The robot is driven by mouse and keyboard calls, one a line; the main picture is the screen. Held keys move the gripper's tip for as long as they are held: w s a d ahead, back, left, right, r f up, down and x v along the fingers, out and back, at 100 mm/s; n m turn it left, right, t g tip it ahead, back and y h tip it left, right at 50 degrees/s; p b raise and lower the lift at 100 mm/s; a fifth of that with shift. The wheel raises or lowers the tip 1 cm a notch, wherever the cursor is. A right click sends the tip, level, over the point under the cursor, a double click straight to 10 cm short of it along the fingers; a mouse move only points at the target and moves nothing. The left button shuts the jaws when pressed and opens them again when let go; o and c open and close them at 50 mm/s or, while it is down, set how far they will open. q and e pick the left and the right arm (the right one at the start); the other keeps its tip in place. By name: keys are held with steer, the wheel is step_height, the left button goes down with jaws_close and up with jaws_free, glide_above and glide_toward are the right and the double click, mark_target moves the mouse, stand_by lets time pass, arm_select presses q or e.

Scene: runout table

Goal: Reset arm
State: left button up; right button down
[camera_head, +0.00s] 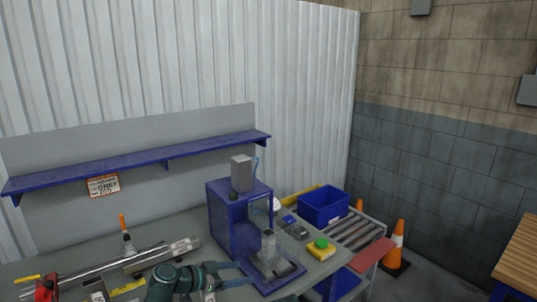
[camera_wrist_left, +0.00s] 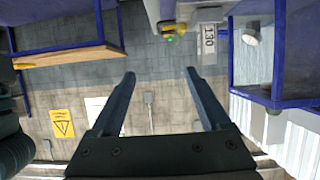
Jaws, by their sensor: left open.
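My left arm comes in at the bottom of the head view. My left gripper (camera_head: 245,274) points right, with its fingers apart and nothing visible between them. It is just left of the base of the blue press-like machine (camera_head: 224,233); I cannot tell whether it touches it. In the left wrist view the two dark fingers of the left gripper (camera_wrist_left: 160,73) stand wide apart, with only distant floor and wall between them. My right gripper is not in view.
The grey table (camera_head: 205,258) carries a long metal rail (camera_head: 120,264) at left. Right of the machine are a yellow box with a green button (camera_head: 321,248), a blue bin (camera_head: 324,206) and a roller conveyor (camera_head: 352,232). A blue shelf (camera_head: 120,167) hangs behind.

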arm_select(q)
steer(key=s+d+f+n+g+y, duration=0.2)
steer(key=s+d+f+g+y, duration=0.2)
steer(key=s+d+f+g, duration=0.45)
steer(key=s+a+f+n+y, duration=0.2)
steer(key=s+y, duration=0.2)
steer(key=s, duration=0.2)
steer(key=s+a+f+n+y, duration=0.3)
steer(key=s+y, duration=0.1)
steer(key=s, duration=0.2)
steer(key=shift+a, duration=0.3)
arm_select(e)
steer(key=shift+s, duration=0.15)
